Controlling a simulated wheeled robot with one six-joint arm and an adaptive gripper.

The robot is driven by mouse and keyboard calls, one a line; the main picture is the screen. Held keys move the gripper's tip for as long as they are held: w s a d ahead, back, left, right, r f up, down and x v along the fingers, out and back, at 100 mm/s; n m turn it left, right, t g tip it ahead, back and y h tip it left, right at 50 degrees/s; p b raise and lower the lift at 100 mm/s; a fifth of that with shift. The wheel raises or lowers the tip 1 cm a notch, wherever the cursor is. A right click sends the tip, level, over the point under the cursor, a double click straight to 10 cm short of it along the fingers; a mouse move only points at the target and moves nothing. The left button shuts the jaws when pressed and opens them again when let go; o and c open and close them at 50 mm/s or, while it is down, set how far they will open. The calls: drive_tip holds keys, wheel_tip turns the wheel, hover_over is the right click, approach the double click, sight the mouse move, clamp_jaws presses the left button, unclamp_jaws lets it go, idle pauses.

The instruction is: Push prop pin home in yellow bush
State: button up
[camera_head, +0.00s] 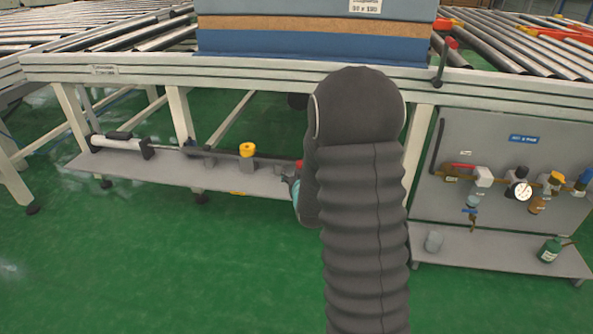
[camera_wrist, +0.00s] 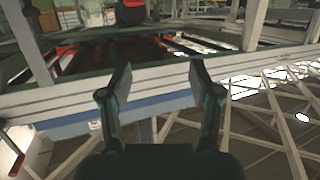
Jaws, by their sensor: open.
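The yellow bush (camera_head: 247,149) stands upright on a grey block on the low grey shelf under the conveyor, left of my arm. I cannot make out the prop pin for sure. A small red piece (camera_head: 299,164) shows at the shelf's right end beside my arm; I cannot tell whether it is the pin. My gripper is mostly hidden behind my dark sleeved arm in the head view. In the wrist view my gripper (camera_wrist: 160,82) is open, its two dark fingers spread with nothing between them. The bush is not recognizable there.
The low shelf (camera_head: 172,168) also carries a white-and-black cylinder (camera_head: 118,143) at its left. The white conveyor rail (camera_head: 240,76) runs above it, with a blue mattress stack (camera_head: 300,42) on top. A grey panel (camera_head: 488,125) with valves and a gauge stands right.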

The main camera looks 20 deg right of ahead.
drive_tip(key=t+h, duration=0.1)
drive_tip(key=t, duration=0.1)
approach(300, 161)
drive_tip(key=shift+m, duration=0.3)
drive_tip(key=x, duration=1)
drive_tip(key=shift+d+p, duration=0.1)
drive_tip(key=shift+p, duration=0.25)
clamp_jaws()
